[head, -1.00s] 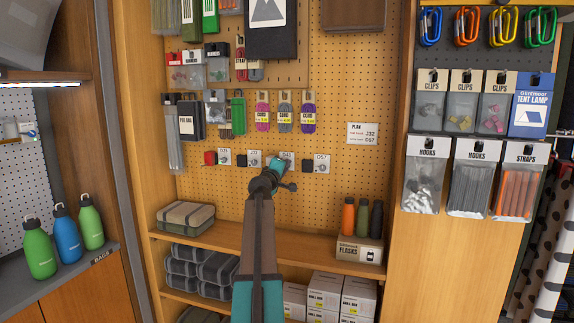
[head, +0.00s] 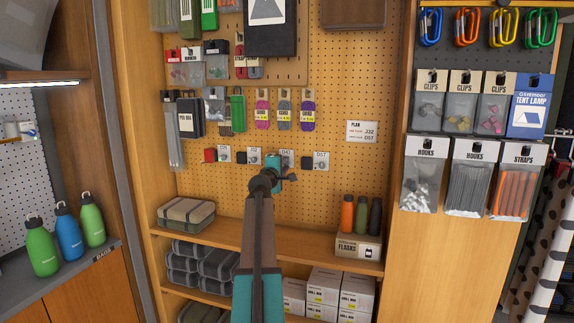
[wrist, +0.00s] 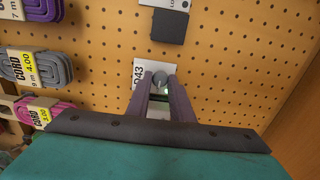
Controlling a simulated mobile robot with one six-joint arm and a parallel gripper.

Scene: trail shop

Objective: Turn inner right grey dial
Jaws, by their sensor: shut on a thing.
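A row of dials on white plates runs along the pegboard. The inner right plate (head: 287,160) is partly covered by my gripper (head: 273,166) in the head view, and its dial is hidden there. The dial's exact pointing is hard to tell.
The outer right dial's plate (head: 321,162) and dark block (head: 307,162) are close by. The inner left plate (head: 255,159) is to the left. Cord packs (head: 284,110) hang above. A shelf with flasks (head: 361,215) lies below right. A plan card (head: 361,131) hangs on the pegboard.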

